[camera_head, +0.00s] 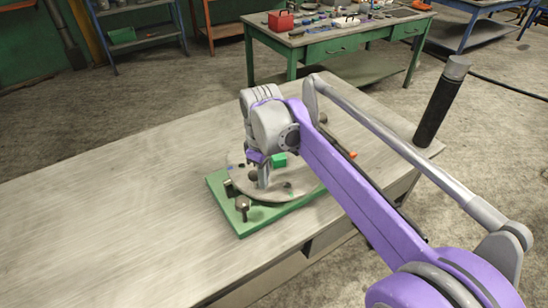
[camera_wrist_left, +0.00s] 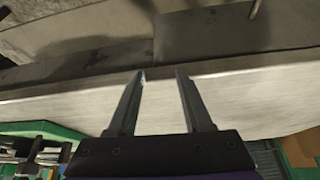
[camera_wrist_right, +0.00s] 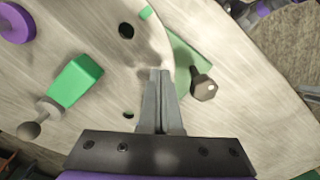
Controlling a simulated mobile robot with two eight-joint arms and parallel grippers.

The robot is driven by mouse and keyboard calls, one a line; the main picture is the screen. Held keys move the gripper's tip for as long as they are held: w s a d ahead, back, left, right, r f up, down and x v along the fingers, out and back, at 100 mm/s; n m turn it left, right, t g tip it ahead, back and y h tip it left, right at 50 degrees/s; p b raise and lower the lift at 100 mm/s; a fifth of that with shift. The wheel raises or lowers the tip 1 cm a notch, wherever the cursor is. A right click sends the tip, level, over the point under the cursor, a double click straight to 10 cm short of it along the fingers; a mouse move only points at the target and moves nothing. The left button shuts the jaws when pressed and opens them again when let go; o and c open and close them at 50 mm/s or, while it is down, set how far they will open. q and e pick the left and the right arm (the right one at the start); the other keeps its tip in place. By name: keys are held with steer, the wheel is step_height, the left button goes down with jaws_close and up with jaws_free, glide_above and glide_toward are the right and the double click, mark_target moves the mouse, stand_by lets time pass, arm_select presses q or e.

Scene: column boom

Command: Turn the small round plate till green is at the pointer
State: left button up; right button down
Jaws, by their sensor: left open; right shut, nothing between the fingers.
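The small round plate (camera_head: 295,190) is a grey disc with holes, lying on a green base (camera_head: 250,222) on the table. It fills much of the right wrist view (camera_wrist_right: 110,45). A green block (camera_wrist_right: 75,80) stands on it, with a grey ball knob (camera_wrist_right: 35,125) and a purple round piece (camera_wrist_right: 15,22) to its left. A dark knobbed piece (camera_wrist_right: 203,85) sits at the base just outside the rim; I cannot tell whether it is the pointer. My right gripper (camera_wrist_right: 160,72) is shut and empty, over the plate near its rim. My left gripper (camera_wrist_left: 161,75) is open and empty.
The grey table (camera_head: 100,225) is clear to the left. A dark cylinder with a grey cap (camera_head: 440,105) stands at its right end. Behind, a green workbench (camera_head: 340,45) carries a red box (camera_head: 281,21) and several small things. My right arm hides part of the plate.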

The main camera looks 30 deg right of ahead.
mark_target(250, 173)
steer(key=shift+w+a, duration=0.65)
steer(key=shift+w+a+p, duration=0.45)
steer(key=shift+w+a, duration=0.05)
steer(key=shift+w, duration=0.25)
